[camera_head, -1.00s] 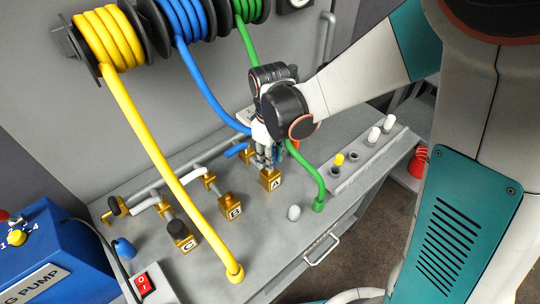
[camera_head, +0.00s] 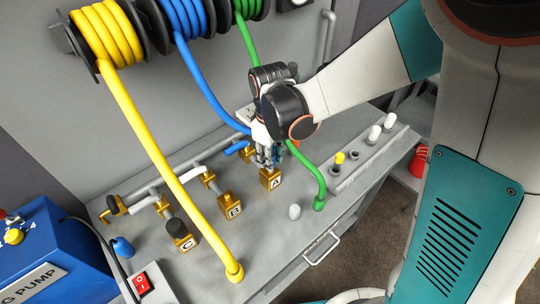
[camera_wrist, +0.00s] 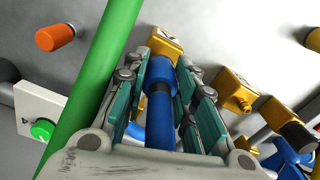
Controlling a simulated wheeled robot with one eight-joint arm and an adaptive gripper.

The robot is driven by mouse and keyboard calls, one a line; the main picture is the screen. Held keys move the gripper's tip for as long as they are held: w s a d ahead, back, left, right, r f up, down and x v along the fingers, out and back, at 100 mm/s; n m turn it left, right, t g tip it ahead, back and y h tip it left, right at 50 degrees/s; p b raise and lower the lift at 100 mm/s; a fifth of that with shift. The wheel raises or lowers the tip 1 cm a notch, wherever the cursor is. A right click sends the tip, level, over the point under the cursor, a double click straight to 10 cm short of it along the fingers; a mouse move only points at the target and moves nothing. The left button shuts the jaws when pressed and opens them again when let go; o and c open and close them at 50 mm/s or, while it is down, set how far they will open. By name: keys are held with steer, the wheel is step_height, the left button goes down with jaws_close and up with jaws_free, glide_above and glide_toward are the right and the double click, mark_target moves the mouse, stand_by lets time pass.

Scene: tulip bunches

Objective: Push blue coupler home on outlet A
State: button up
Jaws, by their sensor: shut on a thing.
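The blue coupler (camera_wrist: 160,75) is between the two fingers of my gripper (camera_wrist: 162,88) in the wrist view, with blue hose behind it. Its far end meets the brass block of outlet A (camera_wrist: 165,42); I cannot tell how deeply it is seated. In the head view my gripper (camera_head: 268,160) is directly above outlet A (camera_head: 271,179) and hides the coupler. The blue hose (camera_head: 205,85) runs from its reel down behind my gripper.
The green hose (camera_head: 250,42) passes close beside my gripper and ends on the bench at the right. The yellow hose (camera_head: 160,150) crosses the bench on the left. Outlets B (camera_head: 233,208) and C (camera_head: 182,238) stand to the left. White and yellow caps sit at the right.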

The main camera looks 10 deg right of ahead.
steer(key=shift+f+b, duration=1)
steer(key=shift+f, duration=0.2)
steer(key=o, duration=1.2)
steer(key=shift+c, duration=0.2)
steer(key=shift+r, duration=0.15)
steer(key=shift+r+p, duration=1.8)
steer(key=shift+r, duration=0.6)
